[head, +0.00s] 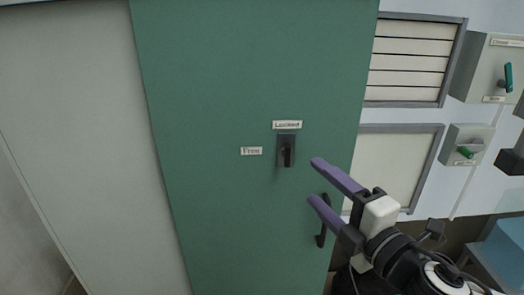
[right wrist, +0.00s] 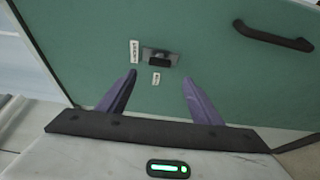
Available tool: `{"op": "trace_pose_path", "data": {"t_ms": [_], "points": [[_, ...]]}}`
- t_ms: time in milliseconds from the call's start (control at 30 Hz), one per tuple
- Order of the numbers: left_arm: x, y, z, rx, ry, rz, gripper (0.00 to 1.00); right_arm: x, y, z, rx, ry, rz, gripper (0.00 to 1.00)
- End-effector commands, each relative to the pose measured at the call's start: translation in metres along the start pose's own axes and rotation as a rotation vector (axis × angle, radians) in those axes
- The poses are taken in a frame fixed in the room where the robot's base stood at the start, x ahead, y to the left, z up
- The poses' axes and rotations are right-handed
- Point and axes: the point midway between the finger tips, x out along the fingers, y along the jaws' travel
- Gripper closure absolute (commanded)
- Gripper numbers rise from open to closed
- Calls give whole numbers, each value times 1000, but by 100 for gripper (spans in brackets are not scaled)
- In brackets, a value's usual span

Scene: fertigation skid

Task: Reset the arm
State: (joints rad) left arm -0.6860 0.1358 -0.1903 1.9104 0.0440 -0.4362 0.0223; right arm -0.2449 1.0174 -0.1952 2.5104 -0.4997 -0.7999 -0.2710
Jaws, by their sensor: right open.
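My right gripper (head: 312,180) is open and empty, with two purple fingers. In the head view it is in front of a green door, to the right of and below a small black latch knob (head: 287,152) on a dark plate. The right wrist view shows the purple fingers (right wrist: 158,92) apart, with the latch (right wrist: 160,58) beyond them and nothing between them. My left gripper is not in view.
The green door (head: 220,70) carries labels "Locked" (head: 287,125) and "Free" (head: 251,151) and a black pull handle (head: 322,222). Right of it are a louvred vent (head: 410,62) and wall boxes with green-handled switches (head: 466,152). A pale panel (head: 80,130) stands left.

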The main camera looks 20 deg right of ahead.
Motion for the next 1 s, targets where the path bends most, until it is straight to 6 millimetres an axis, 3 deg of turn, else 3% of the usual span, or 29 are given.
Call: {"op": "trace_pose_path", "data": {"t_ms": [133, 233, 367, 467, 600, 700, 833, 1000], "points": [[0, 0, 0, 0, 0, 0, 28, 1, -7, 1, 18, -4, -14, 41], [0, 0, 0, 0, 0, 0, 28, 2, -38, 4, 104, -20, -77, 41], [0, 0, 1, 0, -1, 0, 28, -4, -119, 6, 342, -70, -234, 41], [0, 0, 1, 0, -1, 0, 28, -22, -195, -4, 576, -128, -371, 41], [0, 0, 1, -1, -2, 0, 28, -63, -290, -32, 911, -234, -538, 41], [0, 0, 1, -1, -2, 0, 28, -98, -344, -60, 1134, -322, -629, 41], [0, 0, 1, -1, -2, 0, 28, -136, -389, -94, 1357, -424, -702, 41], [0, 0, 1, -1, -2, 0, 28, -161, -413, -117, 1499, -497, -738, 41]]}}
